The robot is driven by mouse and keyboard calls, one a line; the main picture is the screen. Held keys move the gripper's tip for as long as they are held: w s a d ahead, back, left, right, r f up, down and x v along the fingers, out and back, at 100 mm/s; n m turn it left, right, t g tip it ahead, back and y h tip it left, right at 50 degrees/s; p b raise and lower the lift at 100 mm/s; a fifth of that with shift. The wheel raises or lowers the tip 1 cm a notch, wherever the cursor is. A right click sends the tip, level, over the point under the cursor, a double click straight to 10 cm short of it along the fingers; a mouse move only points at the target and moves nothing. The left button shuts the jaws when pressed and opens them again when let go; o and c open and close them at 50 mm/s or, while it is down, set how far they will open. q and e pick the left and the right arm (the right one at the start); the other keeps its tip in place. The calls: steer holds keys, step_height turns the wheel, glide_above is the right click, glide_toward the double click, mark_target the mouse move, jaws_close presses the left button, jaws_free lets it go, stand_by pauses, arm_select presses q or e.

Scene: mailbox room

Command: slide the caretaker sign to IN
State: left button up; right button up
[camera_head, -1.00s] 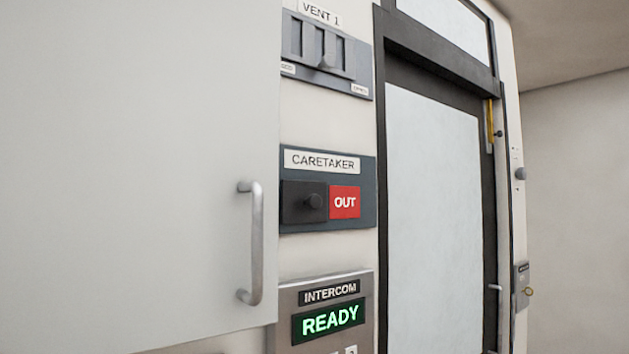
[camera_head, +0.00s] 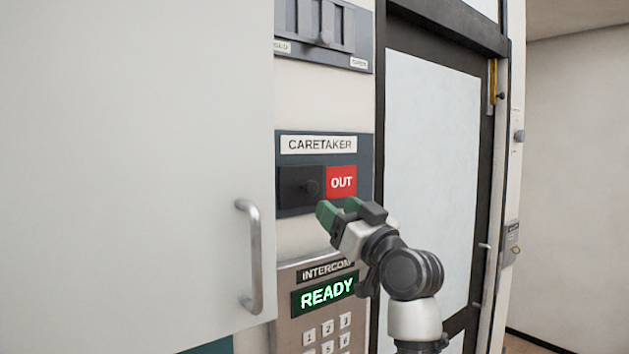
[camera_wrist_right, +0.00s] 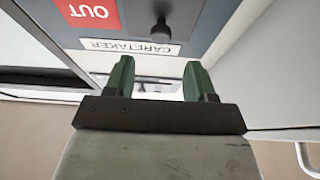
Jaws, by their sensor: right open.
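The caretaker sign (camera_head: 323,145) is a dark blue-grey plate on the wall. Its black slider (camera_head: 299,187) with a round knob (camera_head: 311,187) covers the left half, and a red OUT field (camera_head: 341,182) shows on the right. My right gripper (camera_head: 337,209), with green fingers, is in front of the sign's lower edge, below and right of the knob. In the right wrist view the picture is upside down; the open, empty fingers (camera_wrist_right: 160,80) point toward the sign, and the knob (camera_wrist_right: 161,32) is beyond them, apart. My left gripper is not in view.
A large pale cabinet door with a bar handle (camera_head: 250,255) stands close on the left. A glazed dark-framed door (camera_head: 435,150) is on the right.

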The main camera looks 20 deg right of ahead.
mark_target(314, 189)
steer(key=p+x, duration=0.3)
steer(key=x, duration=0.3)
steer(key=shift+w+a+r, duration=0.15)
steer(key=shift+w+r, duration=0.05)
steer(key=shift+r, duration=0.1)
steer(key=shift+w+a+r+p, duration=0.1)
steer(key=shift+w+p, duration=0.1)
steer(key=shift+w, duration=0.15)
steer(key=shift+w+a+p, duration=0.15)
steer(key=shift+w+p, duration=0.05)
steer(key=shift+w, duration=0.15)
jaws_close()
